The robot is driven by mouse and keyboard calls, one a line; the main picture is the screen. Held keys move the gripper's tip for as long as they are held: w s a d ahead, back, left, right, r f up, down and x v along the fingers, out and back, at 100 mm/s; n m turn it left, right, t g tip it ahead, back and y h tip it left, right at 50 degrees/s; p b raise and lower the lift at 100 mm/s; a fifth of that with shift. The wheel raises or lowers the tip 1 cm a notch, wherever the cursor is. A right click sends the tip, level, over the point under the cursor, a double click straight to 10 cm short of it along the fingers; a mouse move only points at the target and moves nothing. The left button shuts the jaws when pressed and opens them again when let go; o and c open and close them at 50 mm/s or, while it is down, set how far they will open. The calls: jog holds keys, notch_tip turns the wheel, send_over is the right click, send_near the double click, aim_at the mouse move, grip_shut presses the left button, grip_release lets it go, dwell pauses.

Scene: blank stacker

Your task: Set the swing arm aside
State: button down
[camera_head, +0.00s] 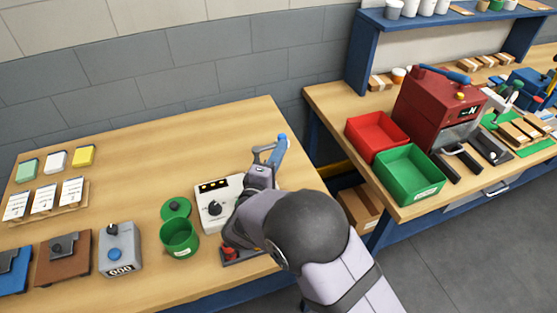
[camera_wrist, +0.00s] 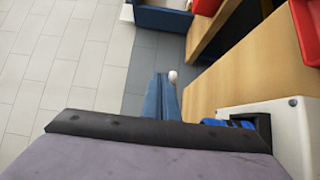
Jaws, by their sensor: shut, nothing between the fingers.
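A blue bar (camera_head: 281,147), which may be the swing arm, rises at the right end of the near table, behind my arm. In the wrist view a blue bar with a pale rounded tip (camera_wrist: 160,98) shows past a grey edge; I cannot tell if it is the same part. My gripper (camera_head: 262,153) is at the far end of my arm, close to the blue bar, shut and empty. Touching or apart is unclear. My arm hides part of the white dial box (camera_head: 211,214) and the dark base with a red part (camera_head: 228,253).
A green bin (camera_head: 180,241) and a grey counter box (camera_head: 120,250) stand left of the dial box. Red (camera_head: 361,140) and green (camera_head: 418,190) trays sit on the right bench, across a gap. The back middle of the near table is clear.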

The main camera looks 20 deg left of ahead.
jog(key=shift+w+r, duration=0.15)
jog(key=shift+r, duration=0.05)
dwell(0.8)
jog(key=s+d+b, duration=0.4)
jog(key=s+b, duration=0.1)
jog(key=s, duration=0.8)
jog(key=shift+s+d+f+b, duration=0.15)
jog(key=shift+s+b, duration=0.1)
jog(key=shift+b, duration=0.1)
